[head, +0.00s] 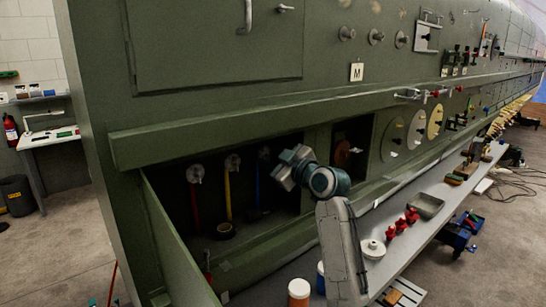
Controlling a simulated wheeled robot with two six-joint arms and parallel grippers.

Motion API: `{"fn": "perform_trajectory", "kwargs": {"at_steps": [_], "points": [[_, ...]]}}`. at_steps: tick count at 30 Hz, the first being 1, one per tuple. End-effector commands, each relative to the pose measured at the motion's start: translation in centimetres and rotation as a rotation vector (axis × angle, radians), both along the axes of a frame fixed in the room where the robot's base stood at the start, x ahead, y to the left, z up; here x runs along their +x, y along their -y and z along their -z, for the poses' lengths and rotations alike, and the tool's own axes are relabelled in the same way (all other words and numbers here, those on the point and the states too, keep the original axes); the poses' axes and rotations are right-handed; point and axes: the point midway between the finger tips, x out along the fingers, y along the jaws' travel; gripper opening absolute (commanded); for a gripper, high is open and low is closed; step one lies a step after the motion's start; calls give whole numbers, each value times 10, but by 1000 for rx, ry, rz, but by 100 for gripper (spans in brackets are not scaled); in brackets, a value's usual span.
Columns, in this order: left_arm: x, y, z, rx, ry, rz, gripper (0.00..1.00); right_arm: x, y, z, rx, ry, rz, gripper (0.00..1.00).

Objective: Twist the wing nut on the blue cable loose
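An open bay in the green fuselage side holds a red cable (195,202), a yellow cable (228,195) and a blue cable (258,187), hanging side by side. A pale round fitting tops the red cable and another tops the yellow. The wing nut (264,153) on the blue cable is small and dark, in shadow. My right gripper (281,172) is at the bay opening, just right of the blue cable and wing nut. Its fingers are too foreshortened to show a gap, and contact is unclear. Small teal bits at the bottom left edge may be my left gripper (104,302).
A dark tape roll (223,231) lies in the bay. The lowered green bay door (178,245) slants at left. A ledge (260,118) runs above the opening. A grey bench (410,245) at right carries red parts (401,224), a tray (427,205) and a white lidded pot (373,249).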

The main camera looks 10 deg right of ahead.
Motion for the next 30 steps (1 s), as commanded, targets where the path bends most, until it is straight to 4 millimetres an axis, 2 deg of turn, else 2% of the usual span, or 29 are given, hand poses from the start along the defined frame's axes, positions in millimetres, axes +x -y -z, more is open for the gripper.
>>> {"fn": "perform_trajectory", "kwargs": {"at_steps": [2,8,14,20,30], "points": [[-8,1,1,-1,-10,-1,36,0,0,0,0,0,0,35],[-14,5,2,-6,-19,-3,36,0,0,0,0,0,0,0],[-12,7,3,-7,-17,-3,36,0,0,1,-2,1,-1,0],[-10,6,12,-7,-14,-2,36,0,0,3,-36,22,-1,0],[-8,4,55,-5,-11,-1,36,0,0,7,-235,137,0,0]]}}
